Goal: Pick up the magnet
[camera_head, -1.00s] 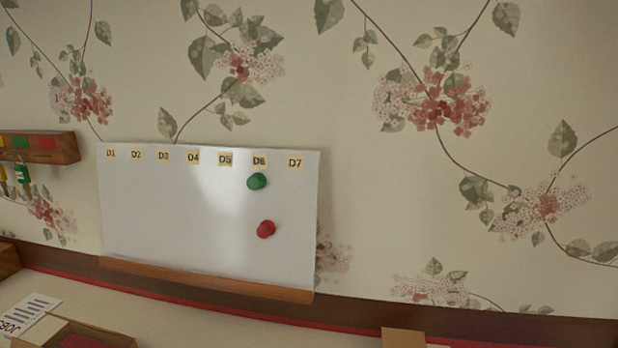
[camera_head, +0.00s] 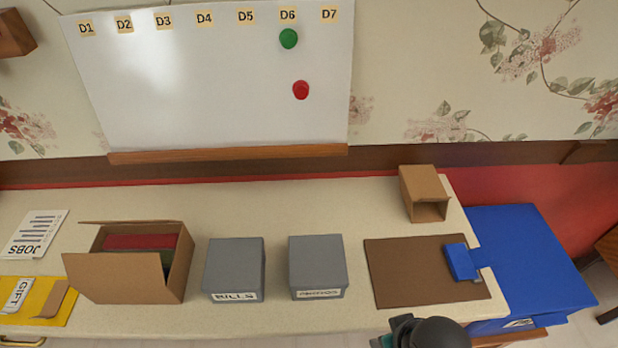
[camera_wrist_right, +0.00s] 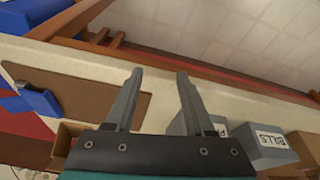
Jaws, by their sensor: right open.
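Two round magnets are on the whiteboard (camera_head: 200,85). The green magnet (camera_head: 288,38) is just under the D6 label, and the red magnet (camera_head: 301,90) is lower and slightly to the right. In the right wrist view my right gripper (camera_wrist_right: 159,73) is open, with nothing between its fingers. No magnet shows in that view. A dark part of my arm shows at the bottom of the head view, below and apart from the board. My left gripper is not in view.
On the counter (camera_head: 340,205) stand an open cardboard box (camera_head: 120,277), two grey boxes, BILLS (camera_head: 235,262) and another (camera_head: 318,262), a brown mat (camera_head: 400,275) and a small carton (camera_head: 424,188). A wooden ledge (camera_head: 228,153) runs under the board. A blue container (camera_head: 525,245) is at right.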

